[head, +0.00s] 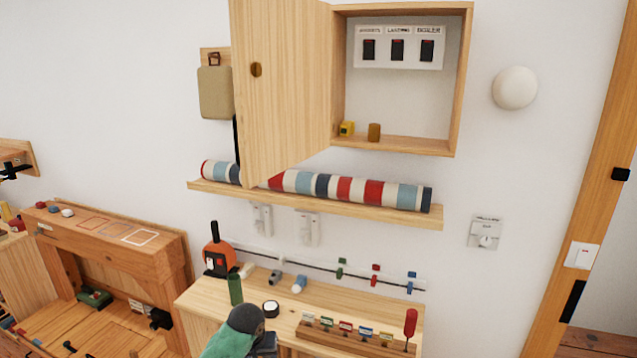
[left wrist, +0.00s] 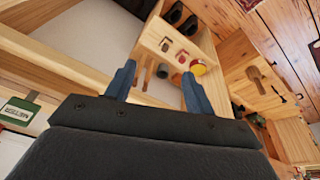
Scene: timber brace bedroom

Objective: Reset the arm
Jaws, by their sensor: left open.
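My left gripper (left wrist: 157,88) shows in the left wrist view. Its two blue fingers stand apart, with nothing held between them. Beyond the fingertips is a pale wooden board (left wrist: 178,47) with small fittings on it. A red and yellow round thing (left wrist: 198,67) lies close to the right fingertip in the picture, and I cannot tell its distance. I cannot make out the left gripper's fingers in the head view. My right gripper is not in view.
A wall cabinet (head: 467,80) has its wooden door (head: 285,90) open. Below it, a shelf (head: 330,205) bears a striped roll (head: 345,188). A wooden bench (head: 215,297) holds an orange device (head: 219,250) and a rack of coloured tags (head: 350,335). A left workbench (head: 120,245) stands apart.

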